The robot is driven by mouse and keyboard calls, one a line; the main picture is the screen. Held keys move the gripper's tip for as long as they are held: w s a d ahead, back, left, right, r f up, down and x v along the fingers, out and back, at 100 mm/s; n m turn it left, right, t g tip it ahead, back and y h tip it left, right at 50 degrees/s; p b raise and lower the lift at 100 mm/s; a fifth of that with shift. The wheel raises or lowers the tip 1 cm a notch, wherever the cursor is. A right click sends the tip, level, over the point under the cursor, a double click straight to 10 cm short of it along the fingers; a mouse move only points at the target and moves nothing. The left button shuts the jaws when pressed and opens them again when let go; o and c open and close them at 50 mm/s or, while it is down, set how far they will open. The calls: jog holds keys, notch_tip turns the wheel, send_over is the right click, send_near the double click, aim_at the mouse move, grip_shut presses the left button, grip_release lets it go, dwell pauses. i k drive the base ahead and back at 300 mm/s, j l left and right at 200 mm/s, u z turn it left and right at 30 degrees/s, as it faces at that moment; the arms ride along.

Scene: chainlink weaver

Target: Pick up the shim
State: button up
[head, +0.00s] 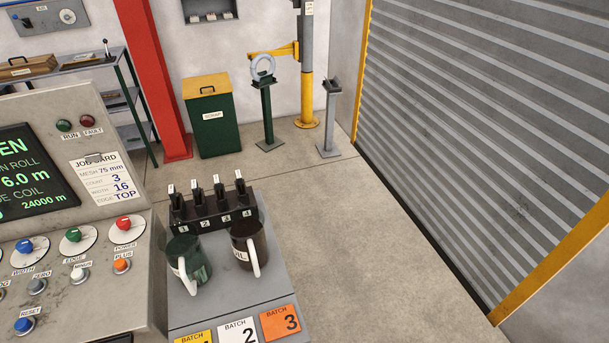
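I cannot make out anything that is clearly a shim in the head view. A small grey piece (94,157) lies on the job card (100,178) on the sloping console, but I cannot tell what it is. A black rack (212,219) marked with numbers stands on a grey stand to the right of the console. It holds several dark upright pieces (219,195) with white tags, too small to identify. My gripper is not in view.
A green mug (190,265) and a dark brown mug (248,243) stand close in front of the rack. Batch cards (238,331) lie at the stand's front. A green scrap bin (212,125) and posts stand behind. Open floor (350,225) lies right, before the shutter (480,110).

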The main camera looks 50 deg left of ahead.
aim_at(216, 178)
jog(key=i+u, duration=0.5)
jog(key=i+l+u, duration=0.15)
jog(key=i+u, duration=0.35)
jog(key=i+l+u, duration=0.45)
jog(key=i+j+u, duration=0.25)
jog(key=u, duration=0.2)
jog(key=i+j+u, duration=0.15)
jog(key=i+u, duration=0.25)
jog(key=i+j+u, duration=0.1)
jog(key=i+u, duration=0.15)
jog(key=u, duration=0.2)
jog(key=i+u, duration=0.3)
jog(key=u, duration=0.15)
jog(key=i+l+u, duration=0.2)
jog(key=u, duration=0.2)
jog(key=i+u, duration=0.15)
jog(key=i, duration=0.2)
